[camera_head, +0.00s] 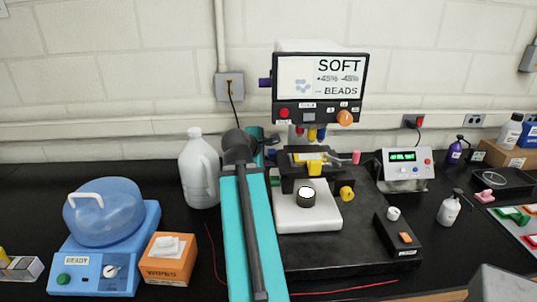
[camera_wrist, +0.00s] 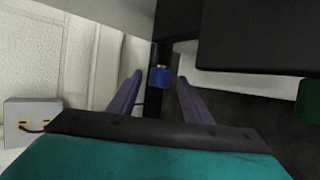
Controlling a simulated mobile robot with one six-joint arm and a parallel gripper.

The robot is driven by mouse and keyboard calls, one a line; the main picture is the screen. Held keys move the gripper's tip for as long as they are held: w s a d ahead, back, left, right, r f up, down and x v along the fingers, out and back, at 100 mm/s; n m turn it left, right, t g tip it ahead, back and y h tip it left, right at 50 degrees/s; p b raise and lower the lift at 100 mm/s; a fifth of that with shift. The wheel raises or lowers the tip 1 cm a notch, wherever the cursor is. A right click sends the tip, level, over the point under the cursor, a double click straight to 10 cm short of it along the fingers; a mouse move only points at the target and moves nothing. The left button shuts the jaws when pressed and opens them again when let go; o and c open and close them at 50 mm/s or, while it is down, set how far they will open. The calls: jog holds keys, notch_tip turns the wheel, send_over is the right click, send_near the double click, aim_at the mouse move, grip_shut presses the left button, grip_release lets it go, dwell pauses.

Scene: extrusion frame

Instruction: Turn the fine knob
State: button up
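A microscope-like instrument (camera_head: 308,216) with a white base stands right of centre in the head view. It has a yellow side knob (camera_head: 347,193) low on its right. In the wrist view a small blue knob-like part (camera_wrist: 159,76) on a dark stem shows between my fingertips. No readable label tells whether either is the fine knob. My gripper (camera_wrist: 160,80) is open, its two purple fingers apart with a visible gap on each side of the blue part. I cannot tell the depth between them. In the head view my arm hides most of the gripper.
A screen (camera_head: 320,88) sits atop the instrument. A white jug (camera_head: 198,172) stands left of my arm, with an orange wipes box (camera_head: 168,262) and a blue machine (camera_head: 104,232) further left. A control box (camera_head: 405,170) stands right. Dark housing (camera_wrist: 250,40) is close in the wrist view.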

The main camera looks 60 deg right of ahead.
jog(key=shift+a+b, duration=0.2)
jog(key=shift+b, duration=0.3)
jog(key=b+v, duration=0.8)
jog(key=v, duration=0.5)
jog(key=shift+a+r, duration=0.2)
dwell(0.4)
dwell(2.5)
jog(key=shift+w, duration=0.1)
